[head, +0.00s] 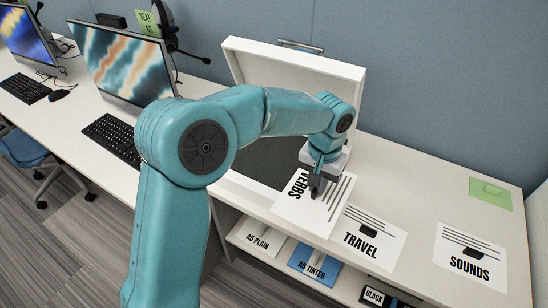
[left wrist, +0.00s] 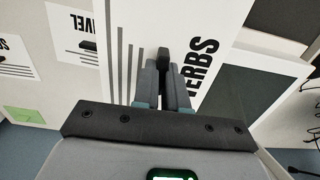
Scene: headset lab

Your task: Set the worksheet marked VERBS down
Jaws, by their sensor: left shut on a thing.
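The white worksheet marked VERBS (head: 318,215) has thick black lettering and grey lines. My left gripper (head: 316,187) is shut on it, on what looks like a small black tab near its middle. In the left wrist view the worksheet (left wrist: 205,22) looks large and close, with the fingertips (left wrist: 164,58) at the dark tab. In the head view it overlaps the right front part of the open white box and the near-left edge of the TRAVEL worksheet. Its exact height above the surface cannot be told. My right gripper is not in view.
The white box (head: 290,72) has its lid up and a dark grey inside (head: 262,160). The TRAVEL worksheet (head: 372,256) and SOUNDS worksheet (head: 475,283) lie on the counter, with a green card (head: 490,200) behind. A shelf below holds labelled paper. Monitors stand at left.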

